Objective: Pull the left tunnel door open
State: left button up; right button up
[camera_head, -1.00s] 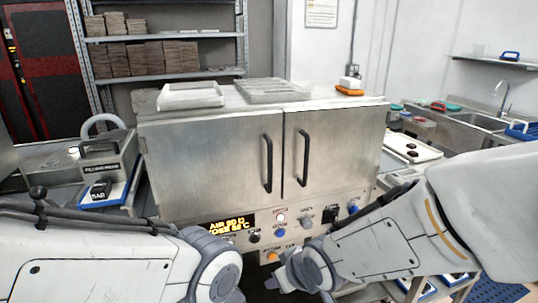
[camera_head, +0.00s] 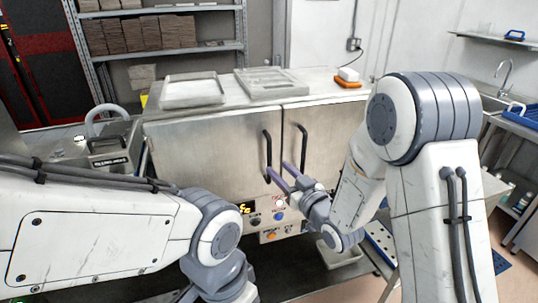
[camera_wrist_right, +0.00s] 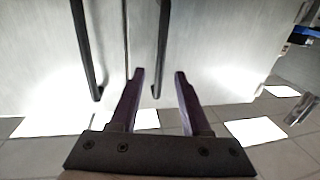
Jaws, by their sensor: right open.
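The left tunnel door (camera_head: 205,155) is a brushed steel panel on the cabinet front and is shut. Its black vertical handle (camera_head: 267,150) is near its right edge; it also shows at left in the right wrist view (camera_wrist_right: 86,50). The right door (camera_head: 327,135) is shut, with a matching handle (camera_head: 303,147). In the wrist view, the right door's handle (camera_wrist_right: 162,45) ends between the fingertips (camera_wrist_right: 160,74). Contact cannot be told. My left gripper is out of view.
Trays (camera_head: 193,90) and an orange-and-white item (camera_head: 347,77) lie on the cabinet top. A control panel (camera_head: 270,235) with knobs sits under the doors, near my right gripper. A grey handled box (camera_head: 108,150) stands at left. A sink bench is at right.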

aim_at(270, 160)
jog(key=p+x, duration=0.2)
jog(key=x, duration=0.3)
jog(key=shift+w+a+r, duration=0.15)
jog(key=shift+w+a, duration=0.05)
jog(key=shift+w, duration=0.05)
jog(key=shift+w+a, duration=0.2)
jog(key=shift+w, duration=0.2)
jog(key=shift+c, duration=0.4)
grip_shut()
dwell(0.5)
